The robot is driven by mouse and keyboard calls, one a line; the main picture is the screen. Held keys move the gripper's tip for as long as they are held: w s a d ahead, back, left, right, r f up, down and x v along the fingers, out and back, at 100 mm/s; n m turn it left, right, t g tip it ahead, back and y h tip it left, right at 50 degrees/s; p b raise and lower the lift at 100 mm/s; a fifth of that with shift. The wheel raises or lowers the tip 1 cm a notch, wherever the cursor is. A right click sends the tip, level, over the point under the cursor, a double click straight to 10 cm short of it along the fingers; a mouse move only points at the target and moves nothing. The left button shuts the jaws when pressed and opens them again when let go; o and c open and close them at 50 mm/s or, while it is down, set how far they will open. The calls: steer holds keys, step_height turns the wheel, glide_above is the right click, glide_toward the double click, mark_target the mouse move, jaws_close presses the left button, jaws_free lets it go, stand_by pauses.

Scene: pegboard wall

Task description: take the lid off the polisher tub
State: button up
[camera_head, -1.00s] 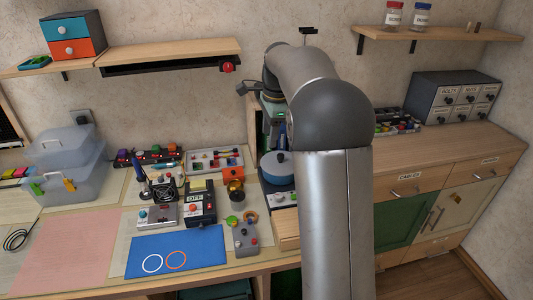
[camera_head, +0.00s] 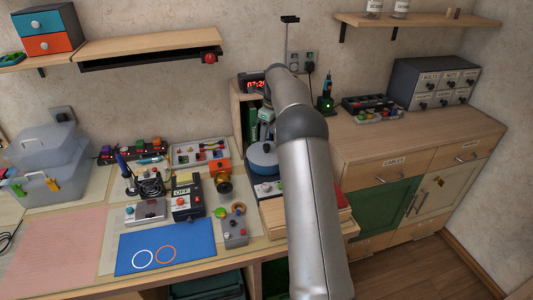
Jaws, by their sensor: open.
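The polisher tub (camera_head: 263,160) is a round blue tub. It sits on a dark base (camera_head: 268,188) with small controls, right of the middle of the bench. Its right side is partly hidden by my arm, and I cannot make out the seam between lid and tub. My gripper (camera_head: 265,133) points down just above the tub, small and partly covered by my wrist. It looks open, with nothing seen between its fingers. I cannot tell whether it touches the lid.
A shelf unit with a red-digit clock (camera_head: 256,84) stands behind the tub. A wooden shelf (camera_head: 150,48) overhangs the bench.

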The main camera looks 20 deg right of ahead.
mark_target(267, 145)
steer(key=shift+w+a+f+p, duration=0.1)
steer(key=shift+w+f+p, duration=0.05)
steer(key=shift+f, duration=1)
steer(key=shift+w+d+f+p, duration=0.1)
steer(key=shift+w+f+p, duration=0.1)
steer(key=shift+f, duration=0.95)
steer(key=shift+w+a+f+p, duration=0.1)
steer(key=shift+f+p, duration=0.05)
steer(key=shift+f, duration=1)
steer(key=c, duration=1.1)
